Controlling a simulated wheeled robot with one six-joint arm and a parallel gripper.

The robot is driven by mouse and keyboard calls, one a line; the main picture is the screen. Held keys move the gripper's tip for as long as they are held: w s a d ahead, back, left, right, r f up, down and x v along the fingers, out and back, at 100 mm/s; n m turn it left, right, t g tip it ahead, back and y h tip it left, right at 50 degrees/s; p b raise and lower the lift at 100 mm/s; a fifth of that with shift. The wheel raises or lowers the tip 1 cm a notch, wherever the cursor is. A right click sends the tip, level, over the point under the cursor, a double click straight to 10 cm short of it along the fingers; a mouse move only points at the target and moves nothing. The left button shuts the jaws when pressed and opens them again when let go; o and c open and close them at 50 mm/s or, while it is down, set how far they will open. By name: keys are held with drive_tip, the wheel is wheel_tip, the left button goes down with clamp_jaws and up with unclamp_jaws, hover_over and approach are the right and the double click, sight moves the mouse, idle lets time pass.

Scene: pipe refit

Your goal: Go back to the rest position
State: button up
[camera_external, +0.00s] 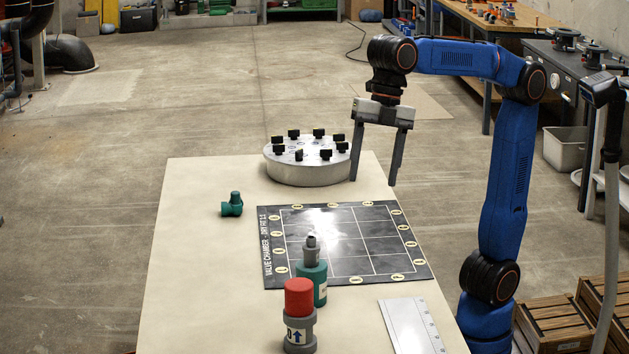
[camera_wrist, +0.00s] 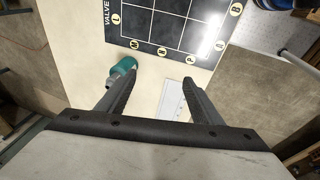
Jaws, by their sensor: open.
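My gripper (camera_external: 373,182) hangs at the table's far right, just right of the round grey disc (camera_external: 308,172), its two fingers pointing down and spread apart with nothing between them. It is above the level of the black mat. In the wrist view my open gripper (camera_wrist: 158,76) also shows, with bare table and a pale scale plate (camera_wrist: 172,105) seen beyond the fingers. The blue arm is bent, its upper link level and its lower column upright at the right.
The black gridded mat (camera_external: 348,265) lies mid-table. A teal fitting with a grey top (camera_external: 314,283) stands on its near edge. A red-capped grey fitting (camera_external: 299,300) stands nearer. A small green fitting (camera_external: 232,208) lies left. The scale plate (camera_external: 411,327) lies near right.

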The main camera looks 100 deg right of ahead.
drive_tip(key=s+d+f+m+t, duration=0.1)
drive_tip(key=s+d+f+m, duration=0.65)
drive_tip(key=s+f, duration=0.3)
drive_tip(key=s+d+f+m, duration=0.7)
drive_tip(key=s+d+f, duration=0.15)
drive_tip(key=f, duration=0.35)
drive_tip(key=d+f+m+t+h, duration=0.1)
drive_tip(key=d+f+m, duration=0.3)
drive_tip(key=d, duration=0.6)
wheel_tip(320, 180, down, 2)
drive_tip(key=shift+w+d+f+t+h, duration=0.1)
drive_tip(key=shift+w+d+t+h, duration=0.25)
drive_tip(key=shift+h, duration=0.35)
